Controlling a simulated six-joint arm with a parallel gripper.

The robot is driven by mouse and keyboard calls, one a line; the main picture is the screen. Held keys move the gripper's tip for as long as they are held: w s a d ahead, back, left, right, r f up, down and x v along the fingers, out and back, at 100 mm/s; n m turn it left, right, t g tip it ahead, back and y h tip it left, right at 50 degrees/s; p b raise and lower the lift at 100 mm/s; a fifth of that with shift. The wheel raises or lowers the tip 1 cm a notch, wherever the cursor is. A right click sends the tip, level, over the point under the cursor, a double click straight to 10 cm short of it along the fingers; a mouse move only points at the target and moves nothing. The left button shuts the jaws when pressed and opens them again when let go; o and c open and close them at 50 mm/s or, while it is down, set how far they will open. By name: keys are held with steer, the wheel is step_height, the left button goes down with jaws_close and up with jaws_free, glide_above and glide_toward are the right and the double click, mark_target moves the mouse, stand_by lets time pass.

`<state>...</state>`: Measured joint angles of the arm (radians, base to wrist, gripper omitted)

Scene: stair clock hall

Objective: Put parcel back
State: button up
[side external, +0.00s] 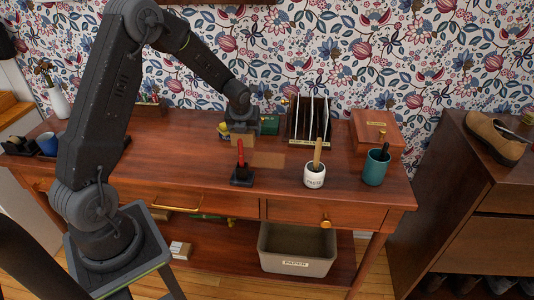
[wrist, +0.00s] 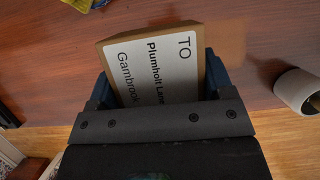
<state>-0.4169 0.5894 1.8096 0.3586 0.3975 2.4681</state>
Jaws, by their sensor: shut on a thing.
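The parcel is a small brown box with a white label reading "TO Plumholt Lane Gambrook". In the wrist view the parcel (wrist: 152,66) sits between the jaws of my gripper (wrist: 155,95), label facing the camera. In the side external view the parcel (side external: 243,140) shows below my gripper (side external: 240,125), over the middle of the wooden desk (side external: 210,180). I cannot tell whether its underside touches the desk. A flat lighter brown patch (side external: 268,160) lies on the desktop just right of the parcel.
A red-handled item on a black base (side external: 241,176) stands close in front. A green box (side external: 270,125) and letter rack (side external: 307,122) stand behind. Right are a white pot (side external: 314,178), a teal cup (side external: 375,170) and a wooden box (side external: 368,130).

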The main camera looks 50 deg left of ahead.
glide_above(267, 156)
steer(key=d, duration=0.1)
steer(key=f, duration=0.4)
steer(key=shift+s, duration=0.4)
steer(key=shift+f, duration=2.05)
steer(key=shift+f, duration=0.15)
steer(key=o, duration=1)
steer(key=shift+o, duration=0.2)
